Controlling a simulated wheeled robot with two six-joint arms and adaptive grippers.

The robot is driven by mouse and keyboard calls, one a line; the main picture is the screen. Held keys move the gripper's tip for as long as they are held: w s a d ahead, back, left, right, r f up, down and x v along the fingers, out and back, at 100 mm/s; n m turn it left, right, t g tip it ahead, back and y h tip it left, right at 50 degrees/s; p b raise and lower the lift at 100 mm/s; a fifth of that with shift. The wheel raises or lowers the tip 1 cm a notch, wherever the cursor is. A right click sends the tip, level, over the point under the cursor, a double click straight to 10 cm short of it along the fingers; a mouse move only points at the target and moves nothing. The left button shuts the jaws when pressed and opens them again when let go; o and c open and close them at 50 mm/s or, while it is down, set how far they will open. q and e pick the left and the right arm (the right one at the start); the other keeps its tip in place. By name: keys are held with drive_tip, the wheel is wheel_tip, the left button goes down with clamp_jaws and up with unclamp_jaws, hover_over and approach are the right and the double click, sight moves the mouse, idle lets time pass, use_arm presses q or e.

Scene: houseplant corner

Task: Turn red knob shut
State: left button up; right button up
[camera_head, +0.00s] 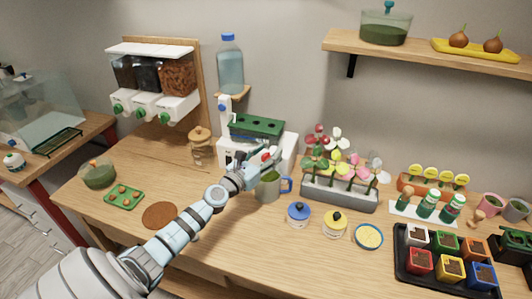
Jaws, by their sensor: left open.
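My left arm reaches in from the lower left, and its left gripper (268,160) is open at the front of a white appliance (288,143) with a green top tray (256,126). A small red knob (266,156) shows at the gripper's fingertips, partly hidden by them. I cannot tell whether the fingers touch it or which way it is turned. A green mug (268,188) with a blue handle stands just below the gripper. My right gripper is not in view.
A water bottle (230,66) stands above the appliance on a small wooden holder. A glass jar (201,146) is to the left, and a grey flower planter (338,193) is to the right. Blue-lidded (298,213) and yellow-lidded (335,223) jars stand in front. Bare table lies nearer the front edge.

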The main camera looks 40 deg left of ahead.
use_arm(q)
drive_tip(key=shift+w, duration=0.1)
clamp_jaws()
drive_tip(key=n+y+p, duration=0.1)
drive_tip(key=p, duration=0.1)
drive_tip(key=n+y+p, duration=0.1)
drive_tip(key=y+p, duration=0.1)
drive_tip(key=shift+d+r+g+y, duration=0.1)
drive_tip(key=shift+r+g+y, duration=0.2)
drive_tip(key=shift+r, duration=0.05)
drive_tip(key=shift+f+n+y+p, duration=0.2)
drive_tip(key=shift+n+y+p, duration=0.25)
drive_tip(key=shift+n+y, duration=0.15)
drive_tip(key=shift+f, duration=0.15)
unclamp_jaws()
